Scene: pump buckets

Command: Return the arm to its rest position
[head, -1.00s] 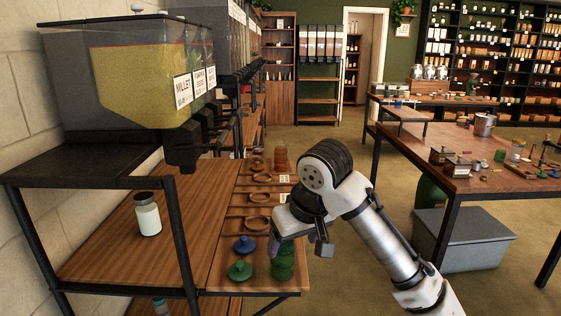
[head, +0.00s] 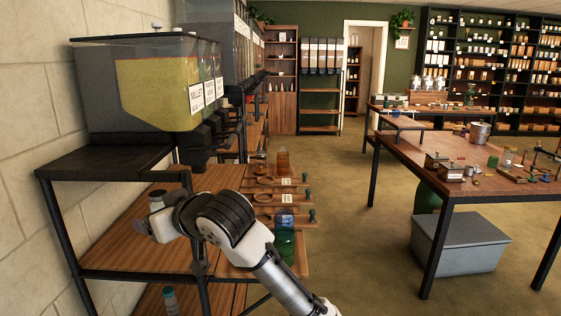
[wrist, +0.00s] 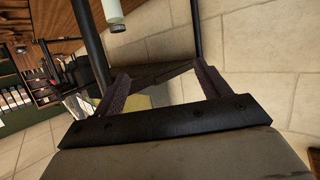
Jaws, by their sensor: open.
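My arm reaches in from the bottom of the head view, and my gripper (head: 138,226) is at its left end, in front of the wooden shelf (head: 115,255). In the wrist view my two dark fingers (wrist: 160,78) stand wide apart with nothing held between them. A white jar with a dark lid (head: 156,199) shows just above my gripper in the head view, partly hidden by it. The jar (wrist: 113,10) appears upside down at the top of the wrist view, beyond the fingertips and apart from them.
A millet dispenser (head: 150,92) stands on a black stand (head: 100,162) above the shelf. Wooden rings (head: 265,181), a blue item (head: 284,221) and a green jar (head: 286,247) are right of my wrist. A grey bin (head: 455,245) sits under the right table. Floor between is clear.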

